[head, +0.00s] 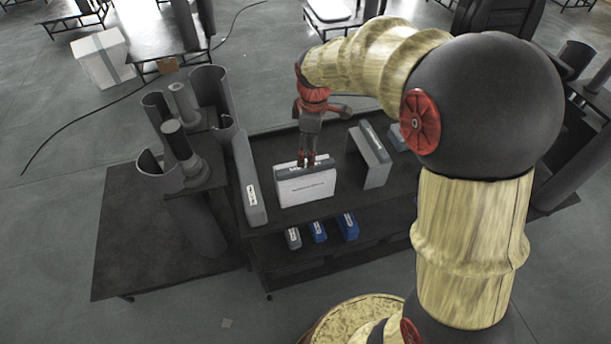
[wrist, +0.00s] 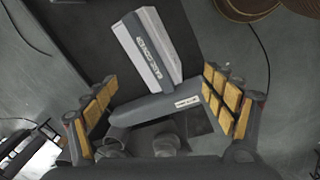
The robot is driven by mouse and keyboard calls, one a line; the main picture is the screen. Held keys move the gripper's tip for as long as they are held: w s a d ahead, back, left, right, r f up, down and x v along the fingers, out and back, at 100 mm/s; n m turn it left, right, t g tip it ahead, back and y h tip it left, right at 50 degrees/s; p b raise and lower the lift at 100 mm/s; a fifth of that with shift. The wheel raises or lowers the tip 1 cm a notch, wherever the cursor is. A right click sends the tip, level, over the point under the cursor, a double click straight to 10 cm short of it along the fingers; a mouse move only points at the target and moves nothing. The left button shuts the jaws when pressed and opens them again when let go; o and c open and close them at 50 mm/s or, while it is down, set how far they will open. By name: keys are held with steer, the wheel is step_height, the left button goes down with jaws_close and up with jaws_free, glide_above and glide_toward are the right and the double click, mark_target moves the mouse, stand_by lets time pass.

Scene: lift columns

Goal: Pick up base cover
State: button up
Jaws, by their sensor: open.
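The base cover (head: 306,188) is a box-like part with a white front face and a grey top, standing on the dark table. In the wrist view the base cover (wrist: 146,46) shows a dark strip lettered BASE COVER between paler sides. My gripper (head: 308,161) points down over the base cover's top in the head view. In the wrist view my gripper (wrist: 160,88) is open, its yellow-padded fingers wide apart. The base cover lies beyond the fingertips, roughly in line with the gap. The exact height between them cannot be told.
An angled grey part (head: 371,155) stands to the right. Blue and grey bins (head: 318,232) sit on the lower shelf. Column parts (head: 182,140) stand at left.

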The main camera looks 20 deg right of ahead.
mark_target(304, 171)
steer(key=w+f+n, duration=0.1)
steer(key=w+f, duration=0.1)
steer(key=f, duration=0.1)
steer(key=w+f+n+g+p, duration=0.1)
steer(key=w+f+n, duration=0.1)
steer(key=f, duration=0.2)
steer(key=w+f+n, duration=0.1)
steer(key=w+f, duration=0.1)
steer(key=f, duration=0.2)
steer(key=shift+w+f+n+g, duration=0.15)
steer(key=shift+w+n+g, duration=0.15)
steer(key=shift+n, duration=0.1)
steer(key=shift+f, duration=1.85)
steer(key=f, duration=0.4)
steer(key=shift+s+f, duration=0.35)
steer(key=shift+f, duration=0.05)
steer(key=c, duration=0.3)
steer(key=shift+r, duration=0.1)
steer(key=c, duration=1.1)
